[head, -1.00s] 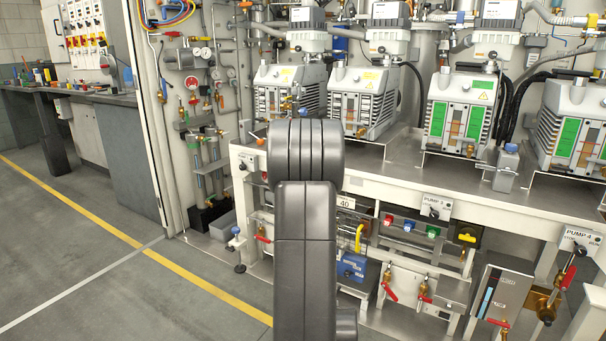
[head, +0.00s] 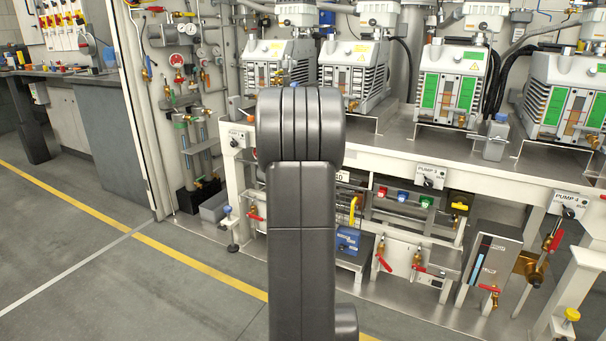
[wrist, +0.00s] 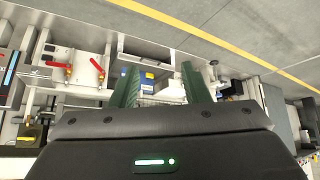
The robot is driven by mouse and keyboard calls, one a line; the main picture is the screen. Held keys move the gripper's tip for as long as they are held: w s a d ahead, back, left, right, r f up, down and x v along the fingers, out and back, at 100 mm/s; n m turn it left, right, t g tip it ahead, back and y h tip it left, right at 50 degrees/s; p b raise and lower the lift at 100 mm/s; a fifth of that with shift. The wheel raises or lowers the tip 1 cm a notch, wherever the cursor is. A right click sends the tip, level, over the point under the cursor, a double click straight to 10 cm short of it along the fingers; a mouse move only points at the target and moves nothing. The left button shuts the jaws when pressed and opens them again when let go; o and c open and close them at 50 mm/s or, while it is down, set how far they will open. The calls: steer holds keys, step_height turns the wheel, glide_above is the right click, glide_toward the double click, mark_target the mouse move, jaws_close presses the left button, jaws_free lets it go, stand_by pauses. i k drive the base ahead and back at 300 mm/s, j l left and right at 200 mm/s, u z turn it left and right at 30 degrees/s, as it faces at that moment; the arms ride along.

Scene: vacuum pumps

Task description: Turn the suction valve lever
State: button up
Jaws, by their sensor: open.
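Several red valve levers show under the pump bench, and I cannot read which is the suction valve's. In the head view one red lever (head: 555,240) stands by a large brass valve (head: 530,267) at the right. Two more, a red lever (head: 383,263) and another beside it (head: 420,268), sit on small brass valves at lower centre. Two red levers (wrist: 53,64) (wrist: 97,65) on brass fittings show in the wrist view, left of my gripper (wrist: 158,75). Its green fingers are apart with nothing between them, touching no lever. My arm hides it in the head view.
The steel bench carries several pumps (head: 453,85). A blue box (head: 348,241) stands beneath it, next to my arm in the picture. Open grey floor (head: 90,270) lies at left.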

mark_target(377, 256)
steer(key=k+j, duration=0.1)
steer(key=i+l, duration=0.15)
steer(key=i, duration=0.2)
steer(key=i+l+u, duration=0.1)
steer(key=i, duration=0.25)
steer(key=i+l, duration=0.15)
steer(key=i, duration=0.2)
